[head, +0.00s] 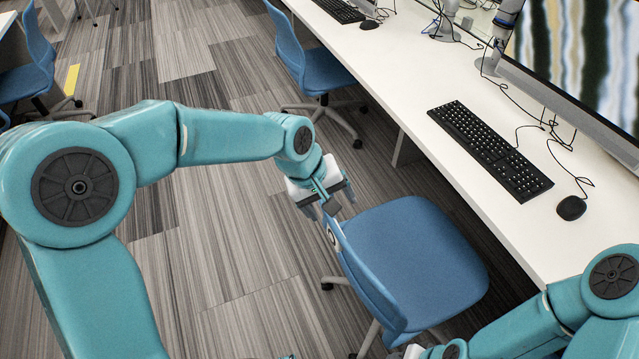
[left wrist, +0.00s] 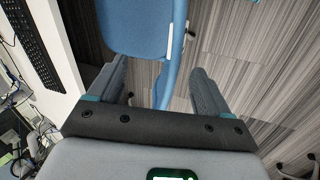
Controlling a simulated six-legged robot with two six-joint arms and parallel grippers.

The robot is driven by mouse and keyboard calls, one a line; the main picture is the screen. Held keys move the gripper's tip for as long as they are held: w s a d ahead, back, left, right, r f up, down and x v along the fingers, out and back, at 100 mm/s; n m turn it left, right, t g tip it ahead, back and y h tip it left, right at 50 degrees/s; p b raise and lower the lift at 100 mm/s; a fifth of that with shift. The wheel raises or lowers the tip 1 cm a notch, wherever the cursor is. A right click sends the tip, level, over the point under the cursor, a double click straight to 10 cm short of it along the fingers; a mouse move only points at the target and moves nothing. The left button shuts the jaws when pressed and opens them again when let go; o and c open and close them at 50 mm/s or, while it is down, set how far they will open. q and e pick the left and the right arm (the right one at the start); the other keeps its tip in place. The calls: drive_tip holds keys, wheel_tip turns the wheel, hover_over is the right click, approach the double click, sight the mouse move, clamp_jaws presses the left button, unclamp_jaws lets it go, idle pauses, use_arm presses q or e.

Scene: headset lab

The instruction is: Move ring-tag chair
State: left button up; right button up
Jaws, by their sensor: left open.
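The ring-tag chair (head: 415,262) is the blue chair at the near desk, with a round ring mark on the upper part of its backrest. My left gripper (head: 334,204) is open at the top of that backrest, its fingers on either side of the upper edge. In the left wrist view the blue backrest (left wrist: 168,84) shows edge-on between the two open fingers, with the seat (left wrist: 138,25) beyond. I cannot tell whether a finger touches it. My right arm comes in at the lower right; its fingers are out of view.
The white desk (head: 400,75) runs along the right, with a keyboard (head: 490,150), a mouse (head: 571,208) and a monitor (head: 590,60). Another blue chair (head: 318,70) stands farther along the desk, and one more (head: 28,70) at far left. The striped floor (head: 230,250) left of the near chair is clear.

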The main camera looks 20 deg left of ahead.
use_arm(q)
drive_tip(key=v, duration=0.7)
idle(0.4)
